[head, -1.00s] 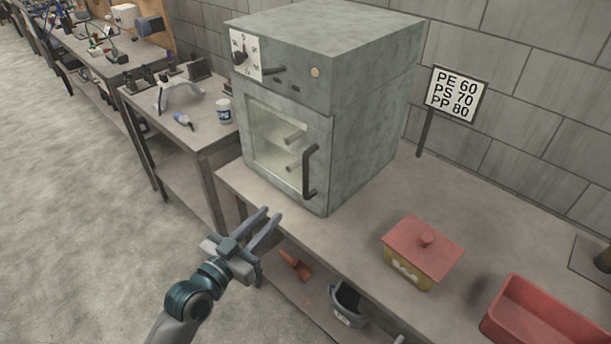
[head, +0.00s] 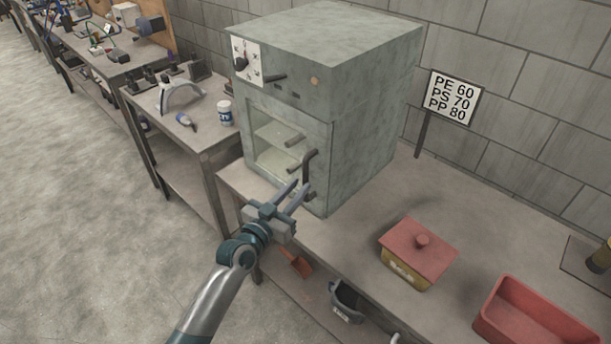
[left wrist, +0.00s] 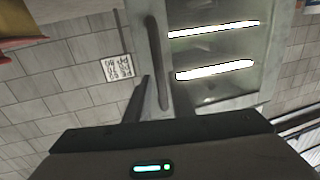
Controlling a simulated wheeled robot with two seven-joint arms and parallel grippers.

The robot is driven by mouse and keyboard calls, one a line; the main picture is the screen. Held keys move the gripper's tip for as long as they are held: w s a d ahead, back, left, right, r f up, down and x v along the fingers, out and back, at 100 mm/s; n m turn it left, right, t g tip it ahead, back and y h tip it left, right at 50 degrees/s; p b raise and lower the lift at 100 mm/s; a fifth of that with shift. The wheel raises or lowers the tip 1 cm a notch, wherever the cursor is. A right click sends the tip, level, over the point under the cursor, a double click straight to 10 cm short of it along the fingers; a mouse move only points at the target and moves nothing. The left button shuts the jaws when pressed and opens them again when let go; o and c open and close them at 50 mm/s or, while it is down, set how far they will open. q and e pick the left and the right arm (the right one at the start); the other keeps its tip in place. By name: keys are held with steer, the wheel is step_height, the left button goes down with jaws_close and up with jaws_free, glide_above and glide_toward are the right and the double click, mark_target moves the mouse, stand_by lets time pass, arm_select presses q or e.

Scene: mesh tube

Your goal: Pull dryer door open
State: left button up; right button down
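The dryer (head: 368,110) is a grey-green box on the workbench. Its door, with a glass window (head: 270,145), is closed. The dark vertical door handle (head: 307,170) is on the door's right side. My left gripper (head: 297,188) is open in front of the lower handle, with its fingers pointing at the door. In the left wrist view the handle (left wrist: 157,60) runs down toward the space between the two fingers (left wrist: 165,98). I cannot tell whether the fingers touch it. My right gripper is not in view.
A yellow box with a red lid (head: 417,252) and a red tray (head: 535,318) stand on the bench (head: 350,225) to the right. A sign (head: 453,97) stands behind. A side table (head: 185,140) with a white jar (head: 225,113) is left of the dryer.

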mark_target(304, 181)
arm_select(q)
steer(key=shift+p+x, duration=0.35)
steer(key=shift+x, duration=1.95)
jaws_close()
